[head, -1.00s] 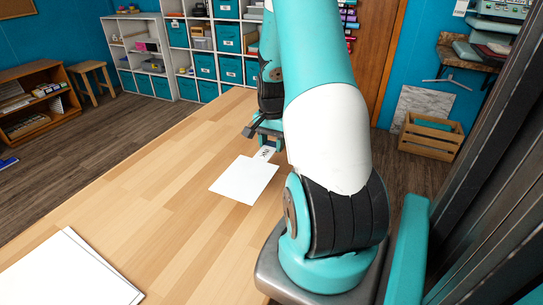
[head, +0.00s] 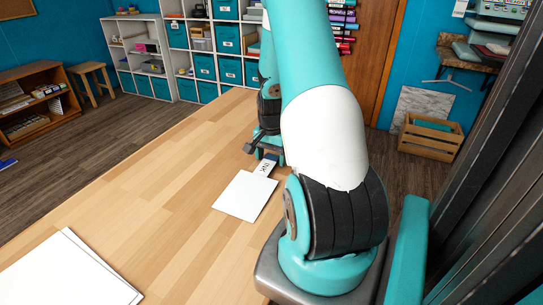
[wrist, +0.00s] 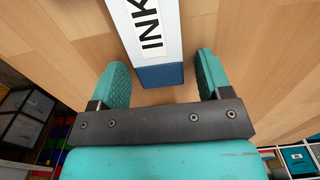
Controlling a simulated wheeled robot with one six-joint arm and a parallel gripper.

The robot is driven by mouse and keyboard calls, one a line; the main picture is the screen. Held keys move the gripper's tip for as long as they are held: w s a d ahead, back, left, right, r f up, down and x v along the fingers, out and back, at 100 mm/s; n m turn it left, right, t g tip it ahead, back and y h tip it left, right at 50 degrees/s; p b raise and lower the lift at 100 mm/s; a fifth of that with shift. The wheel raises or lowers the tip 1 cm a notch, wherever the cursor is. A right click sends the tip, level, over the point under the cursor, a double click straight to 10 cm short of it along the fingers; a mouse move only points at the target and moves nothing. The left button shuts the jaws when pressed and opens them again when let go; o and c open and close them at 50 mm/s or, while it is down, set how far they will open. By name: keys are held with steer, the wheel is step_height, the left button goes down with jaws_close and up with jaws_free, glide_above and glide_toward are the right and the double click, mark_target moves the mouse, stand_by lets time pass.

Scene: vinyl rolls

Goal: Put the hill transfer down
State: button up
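A white sheet (head: 246,196) lies on the wooden table in the head view, with a tab marked INK (head: 266,167) at its far edge. I take it for the hill transfer; no hill picture shows on it. In the wrist view the white strip with the INK label (wrist: 150,28) ends in a blue piece (wrist: 160,76). My gripper (wrist: 162,72) is open, one finger on each side of this blue end, with a gap at both sides. In the head view my gripper (head: 265,150) is at the tab, partly hidden by my arm.
More white sheets (head: 68,275) lie in a stack at the table's near left corner. The wooden table top (head: 140,195) is clear between them and the sheet with the tab. Shelves with teal bins (head: 205,67) stand beyond the table, a wooden crate (head: 431,140) on the floor at right.

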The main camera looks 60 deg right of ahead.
step_height(320, 180, up, 12)
steer(key=shift+r+p, duration=0.2)
steer(key=shift+p, duration=0.1)
steer(key=w+a+r+n+y, duration=0.1)
steer(key=w+a+r+n, duration=0.2)
steer(key=a, duration=0.6)
steer(key=a+r+n+t, duration=0.1)
steer(key=a+r+n, duration=0.1)
steer(key=a+n, duration=0.5)
steer(key=w+a+r+n+y, duration=0.1)
steer(key=w+a+r+n, duration=0.15)
steer(key=a, duration=0.85)
steer(key=s+a+r+n+y, duration=0.1)
steer(key=s+a+r+n, duration=0.1)
steer(key=s+a+n, duration=0.4)
steer(key=s+a+r+n+g+y, duration=0.1)
steer(key=s+a+r+n, duration=0.1)
steer(key=s+a+n, duration=0.3)
steer(key=s+a, duration=0.3)
steer(key=a, duration=0.4)
steer(key=shift+s+a+n, duration=0.15)
steer(key=shift+s+n, duration=0.2)
